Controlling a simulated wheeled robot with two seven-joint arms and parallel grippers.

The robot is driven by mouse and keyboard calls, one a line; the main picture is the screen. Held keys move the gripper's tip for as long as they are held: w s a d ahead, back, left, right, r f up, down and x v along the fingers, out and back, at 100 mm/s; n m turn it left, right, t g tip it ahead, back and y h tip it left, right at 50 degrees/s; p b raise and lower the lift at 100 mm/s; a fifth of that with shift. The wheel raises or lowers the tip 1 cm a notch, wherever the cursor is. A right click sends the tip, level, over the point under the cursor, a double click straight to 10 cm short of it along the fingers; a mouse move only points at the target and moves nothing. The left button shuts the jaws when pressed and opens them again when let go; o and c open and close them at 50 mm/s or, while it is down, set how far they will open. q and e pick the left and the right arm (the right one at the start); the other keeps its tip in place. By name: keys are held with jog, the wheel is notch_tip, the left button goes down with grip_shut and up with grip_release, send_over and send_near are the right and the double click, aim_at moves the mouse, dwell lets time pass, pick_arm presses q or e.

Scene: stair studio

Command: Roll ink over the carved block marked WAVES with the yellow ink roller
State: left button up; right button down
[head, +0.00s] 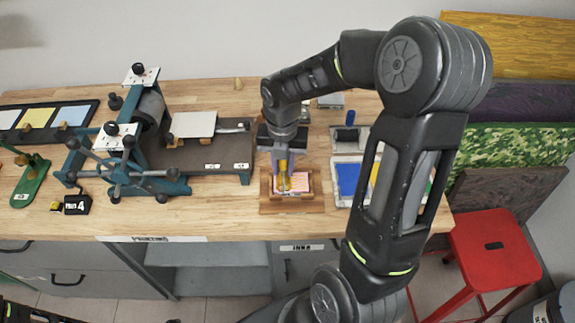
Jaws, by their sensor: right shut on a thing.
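My right gripper (283,161) comes down over the bench and is shut on the yellow ink roller (283,182). The roller is upright over a pinkish carved block (300,183) that lies in a wooden holder (292,208). The roller's lower end is at the block's face; I cannot tell whether it touches. The gripper and roller hide part of the block, and no WAVES mark can be read. My left gripper is not in view.
An ink tray (347,178) with a blue pad lies right of the holder, partly behind my right arm. A teal press (150,150) with a dark bed (226,153) stands to the left. A red stool (493,245) is at the right.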

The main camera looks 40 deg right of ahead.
jog(key=shift+w+a, duration=0.2)
jog(key=shift+a, duration=0.15)
jog(key=shift+w+a, duration=0.6)
jog(key=shift+a, duration=0.1)
notch_tip(320, 180, up, 7)
jog(key=shift+p, duration=0.4)
dwell(0.5)
